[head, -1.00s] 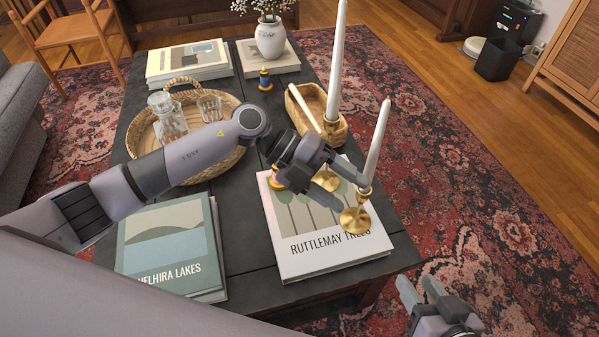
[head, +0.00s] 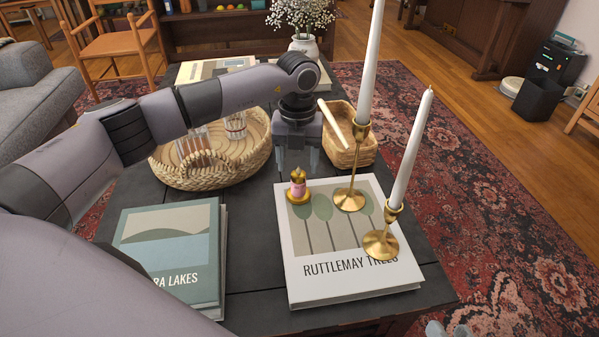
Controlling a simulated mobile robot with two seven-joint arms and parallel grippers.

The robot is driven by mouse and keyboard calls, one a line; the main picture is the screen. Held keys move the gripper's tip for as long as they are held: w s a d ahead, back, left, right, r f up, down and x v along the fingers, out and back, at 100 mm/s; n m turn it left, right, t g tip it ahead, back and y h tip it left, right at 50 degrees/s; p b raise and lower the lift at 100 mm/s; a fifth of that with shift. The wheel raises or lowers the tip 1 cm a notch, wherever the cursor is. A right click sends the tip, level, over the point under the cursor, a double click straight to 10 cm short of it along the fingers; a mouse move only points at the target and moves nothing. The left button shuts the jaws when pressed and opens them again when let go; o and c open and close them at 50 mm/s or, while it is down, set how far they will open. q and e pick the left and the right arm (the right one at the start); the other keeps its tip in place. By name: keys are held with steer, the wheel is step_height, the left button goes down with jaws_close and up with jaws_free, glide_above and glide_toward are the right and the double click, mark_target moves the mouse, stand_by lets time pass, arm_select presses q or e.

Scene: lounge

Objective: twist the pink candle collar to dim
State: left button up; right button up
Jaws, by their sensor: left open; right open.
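The small candle lamp with a pink collar (head: 298,188) stands upright on the back left corner of the white Ruttlemay Trees book (head: 345,285). It has a gold base and a gold top. My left gripper (head: 297,166) points down, open, just behind and above the lamp, with its fingers apart from each other. I cannot tell whether a finger touches the lamp. My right gripper (head: 447,329) shows only its fingertips at the bottom edge, open and empty, off the table's right side.
Two brass candlesticks with tall white candles, one (head: 351,198) near the lamp and one (head: 381,243) further right, stand on the same book. A wicker tray (head: 205,180) with glassware, a small basket (head: 362,152) and a green book (head: 165,262) flank the space.

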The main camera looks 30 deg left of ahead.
mark_target(298, 173)
arm_select(q)
steer(key=shift+f, duration=1.2)
arm_select(e)
steer(key=shift+a, duration=0.35)
arm_select(q)
steer(key=shift+c, duration=0.2)
steer(key=c, duration=1)
